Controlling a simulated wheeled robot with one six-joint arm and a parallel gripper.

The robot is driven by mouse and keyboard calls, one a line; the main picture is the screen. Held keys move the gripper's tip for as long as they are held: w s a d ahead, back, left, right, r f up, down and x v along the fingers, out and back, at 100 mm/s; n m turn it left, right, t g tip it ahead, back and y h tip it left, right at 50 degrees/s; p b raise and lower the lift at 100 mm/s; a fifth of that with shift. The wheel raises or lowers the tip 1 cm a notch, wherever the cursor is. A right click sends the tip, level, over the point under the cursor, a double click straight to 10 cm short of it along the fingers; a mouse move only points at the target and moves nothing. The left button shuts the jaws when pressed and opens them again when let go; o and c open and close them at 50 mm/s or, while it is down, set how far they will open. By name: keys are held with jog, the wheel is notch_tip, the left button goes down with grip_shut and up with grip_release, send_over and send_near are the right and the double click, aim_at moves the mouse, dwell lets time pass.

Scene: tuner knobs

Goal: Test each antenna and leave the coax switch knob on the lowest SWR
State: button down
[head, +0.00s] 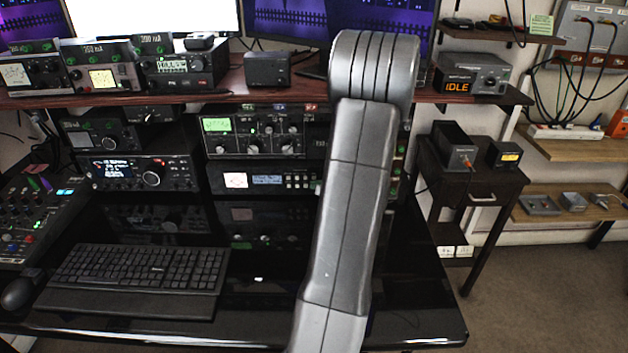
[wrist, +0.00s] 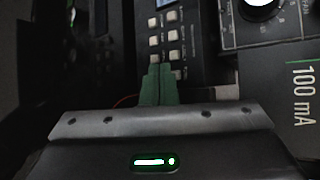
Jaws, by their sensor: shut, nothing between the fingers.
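My gripper (wrist: 159,72) shows in the wrist view as two green fingers, pressed together and empty. They point at a dark panel with columns of small pale buttons (wrist: 155,41); I cannot tell whether they touch it. A round knob or dial with a bright white face (wrist: 259,6) is at the top right, cut off by the edge and apart from the fingers. In the head view my arm hides my gripper. I cannot tell which unit is the coax switch, and no SWR reading is legible.
In the wrist view a dark unit marked 100 mA (wrist: 303,92) is close at the right. In the head view, radios (head: 265,133) fill the rack behind my arm, a box reading IDLE (head: 473,75) stands on the right shelf, and a keyboard (head: 135,268) lies on the desk.

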jog(key=shift+s+b, duration=1.3)
jog(key=shift+s, duration=1.25)
dwell(2.9)
jog(key=shift+w+r+p, duration=0.15)
jog(key=shift+w+p, duration=0.45)
jog(key=shift+w, duration=0.3)
jog(key=shift+r+p, duration=0.1)
jog(key=shift+p, duration=0.9)
jog(key=shift+p, duration=0.85)
